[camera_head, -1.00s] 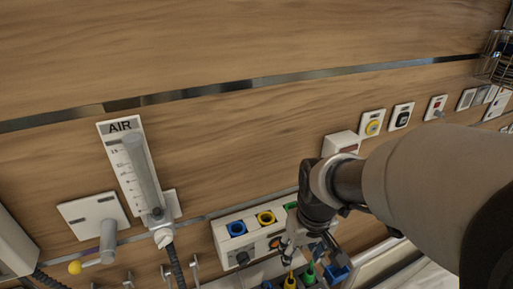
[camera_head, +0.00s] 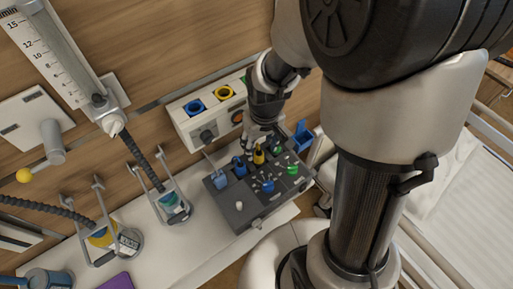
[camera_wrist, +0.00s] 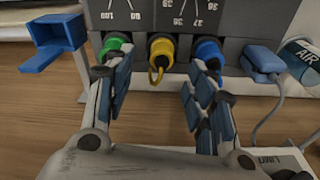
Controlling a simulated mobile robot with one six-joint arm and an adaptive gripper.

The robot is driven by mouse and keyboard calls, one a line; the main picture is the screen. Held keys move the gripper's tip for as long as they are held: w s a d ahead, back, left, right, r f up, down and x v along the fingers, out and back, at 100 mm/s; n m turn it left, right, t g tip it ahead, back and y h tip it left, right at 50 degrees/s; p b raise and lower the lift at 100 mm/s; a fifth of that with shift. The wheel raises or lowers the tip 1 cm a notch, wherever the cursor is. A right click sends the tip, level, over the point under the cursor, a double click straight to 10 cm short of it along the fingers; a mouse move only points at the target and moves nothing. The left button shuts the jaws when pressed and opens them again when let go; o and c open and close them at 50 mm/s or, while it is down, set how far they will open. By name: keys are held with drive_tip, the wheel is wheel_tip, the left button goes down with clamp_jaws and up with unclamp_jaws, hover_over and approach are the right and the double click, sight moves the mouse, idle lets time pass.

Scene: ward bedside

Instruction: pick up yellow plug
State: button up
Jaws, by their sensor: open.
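The yellow plug (camera_wrist: 161,50) has a looped end and sits in the front of a dark grey box in the wrist view, between a green plug (camera_wrist: 113,47) on its left and a blue plug (camera_wrist: 208,50) on its right. In the head view the yellow plug (camera_head: 258,157) stands on the grey box (camera_head: 262,205). My gripper (camera_wrist: 158,85) is open and empty. Its fingers lie to either side of the yellow plug's line, the left one near the green plug, the right one overlapping the blue plug's lower end. In the head view my gripper (camera_head: 262,135) is just above the plug.
A blue bracket (camera_wrist: 50,40) stands out left of the box in the wrist view. A light blue connector (camera_wrist: 262,60) with a cable is to the right. A wall panel (camera_head: 180,122) with coloured sockets is behind. Bottles in holders (camera_head: 172,203) stand to the left on the shelf.

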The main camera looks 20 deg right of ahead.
sight(260, 151)
wheel_tip(260, 151, down, 4)
drive_tip(key=shift+f+b, duration=0.15)
drive_tip(key=shift+b, duration=0.8)
drive_tip(key=shift+w+f, duration=0.1)
drive_tip(key=shift+f, duration=0.2)
drive_tip(key=shift+c, duration=0.2)
drive_tip(key=c, duration=1.1)
